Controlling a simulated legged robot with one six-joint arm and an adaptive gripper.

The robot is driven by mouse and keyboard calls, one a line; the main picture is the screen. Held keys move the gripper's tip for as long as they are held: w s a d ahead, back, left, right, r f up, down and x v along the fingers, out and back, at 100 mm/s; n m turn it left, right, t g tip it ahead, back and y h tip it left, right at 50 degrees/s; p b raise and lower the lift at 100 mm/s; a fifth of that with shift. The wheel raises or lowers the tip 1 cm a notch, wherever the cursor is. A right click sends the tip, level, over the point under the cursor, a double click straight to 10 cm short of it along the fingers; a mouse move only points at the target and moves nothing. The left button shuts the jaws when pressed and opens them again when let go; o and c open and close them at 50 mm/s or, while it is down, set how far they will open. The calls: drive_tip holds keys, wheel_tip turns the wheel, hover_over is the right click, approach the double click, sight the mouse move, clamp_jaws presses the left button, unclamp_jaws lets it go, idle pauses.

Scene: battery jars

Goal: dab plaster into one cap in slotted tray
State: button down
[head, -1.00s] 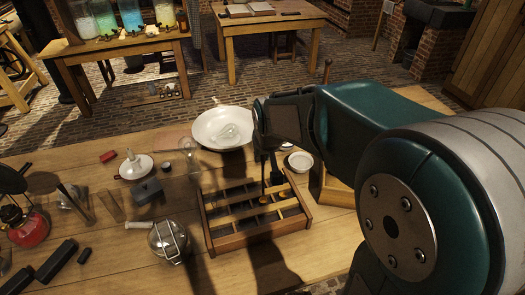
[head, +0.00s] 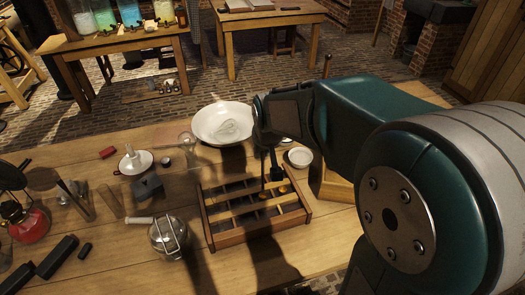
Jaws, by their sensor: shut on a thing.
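The slotted wooden tray (head: 240,234) sits on the bench in the middle of the head view, with slats and open compartments. Two small brass-coloured caps show in its right half, one near the middle (head: 264,196) and one further right (head: 284,190). My gripper (head: 269,166) hangs over the back right of the tray, pointing down. It is shut on a thin dark tool (head: 263,184), whose lower end is beside or just above the middle cap; I cannot tell if they touch. Plaster on the tool or in the caps is too small to make out.
A red lamp (head: 28,222) and dark blocks (head: 50,259) are further left. Bare bench lies in front.

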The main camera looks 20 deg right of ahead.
drive_tip(key=shift+f, duration=1.5)
idle(1.2)
idle(0.7)
drive_tip(key=shift+r, duration=3.8)
